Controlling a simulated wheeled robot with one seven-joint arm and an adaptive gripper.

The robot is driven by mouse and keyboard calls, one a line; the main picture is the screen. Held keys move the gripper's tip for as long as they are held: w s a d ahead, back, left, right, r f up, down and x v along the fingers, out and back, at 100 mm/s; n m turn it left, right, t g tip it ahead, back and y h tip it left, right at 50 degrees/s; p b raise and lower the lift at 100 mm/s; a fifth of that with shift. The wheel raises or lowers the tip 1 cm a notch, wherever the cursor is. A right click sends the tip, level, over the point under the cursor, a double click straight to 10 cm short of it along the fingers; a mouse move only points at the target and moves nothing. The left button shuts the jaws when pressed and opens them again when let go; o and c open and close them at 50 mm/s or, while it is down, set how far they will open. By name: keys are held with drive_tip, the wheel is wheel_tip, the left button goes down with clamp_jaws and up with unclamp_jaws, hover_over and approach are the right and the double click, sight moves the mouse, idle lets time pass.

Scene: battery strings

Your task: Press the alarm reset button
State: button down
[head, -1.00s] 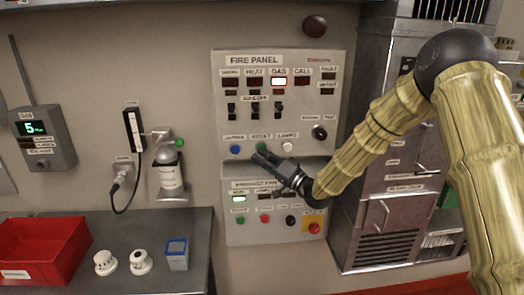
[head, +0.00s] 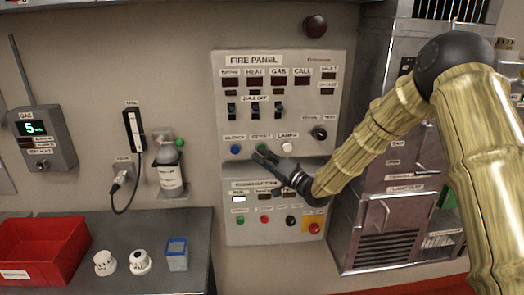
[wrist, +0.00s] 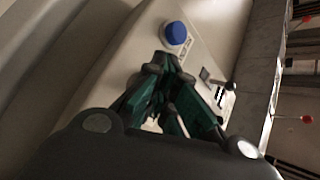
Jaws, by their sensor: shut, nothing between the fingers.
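The fire panel (head: 225,135) is on the wall. Its lower row has a blue button (head: 235,149), a green button (head: 262,147) under a label that seems to read "RESET", and a white button (head: 287,147). My gripper (head: 259,154) is shut and empty, its tips right at the green button and partly covering it. I cannot tell whether they touch. In the wrist view the blue button (wrist: 176,33) shows just beyond the gripper (wrist: 165,65); the green button is hidden behind the fingers. The GAS lamp (head: 279,83) is dark.
An exhaust fan panel (head: 233,224) with several buttons is below. A grey cabinet (head: 385,215) stands to the right. A red bin (head: 40,252) and small detectors are on the bench (head: 195,232) at left. A bottle (head: 169,172) hangs on the wall.

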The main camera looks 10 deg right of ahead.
drive_tip(key=shift+s, duration=1.1)
drive_tip(key=shift+s, duration=2.5)
